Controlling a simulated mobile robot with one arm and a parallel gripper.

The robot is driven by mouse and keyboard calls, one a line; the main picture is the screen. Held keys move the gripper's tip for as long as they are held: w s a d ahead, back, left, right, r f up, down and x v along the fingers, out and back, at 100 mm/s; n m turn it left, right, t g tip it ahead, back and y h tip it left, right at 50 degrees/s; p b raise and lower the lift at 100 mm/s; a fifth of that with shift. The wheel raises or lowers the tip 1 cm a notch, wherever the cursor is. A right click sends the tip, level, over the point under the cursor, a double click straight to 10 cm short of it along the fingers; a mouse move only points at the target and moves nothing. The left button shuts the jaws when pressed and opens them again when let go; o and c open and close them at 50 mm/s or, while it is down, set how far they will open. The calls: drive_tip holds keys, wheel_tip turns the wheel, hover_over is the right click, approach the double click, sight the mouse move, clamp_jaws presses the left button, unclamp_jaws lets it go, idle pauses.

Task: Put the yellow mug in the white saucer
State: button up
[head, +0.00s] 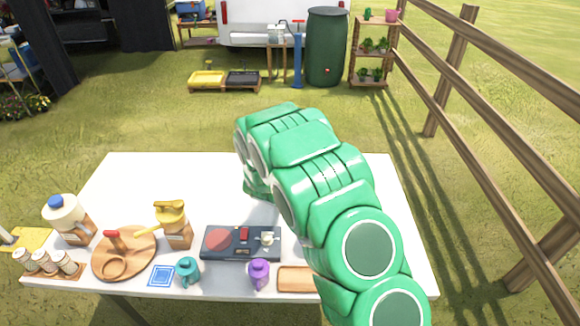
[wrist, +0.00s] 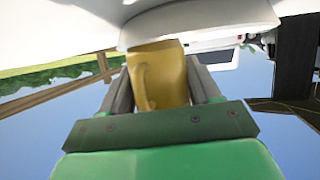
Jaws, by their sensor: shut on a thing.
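The yellow mug (wrist: 168,78) is between the two fingers of my gripper (wrist: 160,72) in the wrist view, with its handle towards the left finger. My gripper is shut on it. A white, rounded, dish-like surface (wrist: 205,18) is right beyond the mug at the top of the wrist view. It may be the white saucer, and I cannot tell whether the mug touches it. In the head view my green arm hides the gripper and the mug, and no saucer shows there.
The white table (head: 135,185) holds a round wooden board (head: 137,248), a dark panel (head: 215,255), a teal pot (head: 187,270), a purple pot (head: 259,273), a wooden tray (head: 295,280) and a yellow-topped container (head: 178,238). The table's back left is clear. A wooden fence (head: 465,80) stands right.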

drive_tip(key=shift+f, duration=0.1)
drive_tip(key=o, duration=1.1)
drive_tip(key=shift+o, duration=0.2)
drive_tip(key=shift+r, duration=0.35)
drive_tip(key=v, duration=1.2)
drive_tip(key=shift+s, duration=0.1)
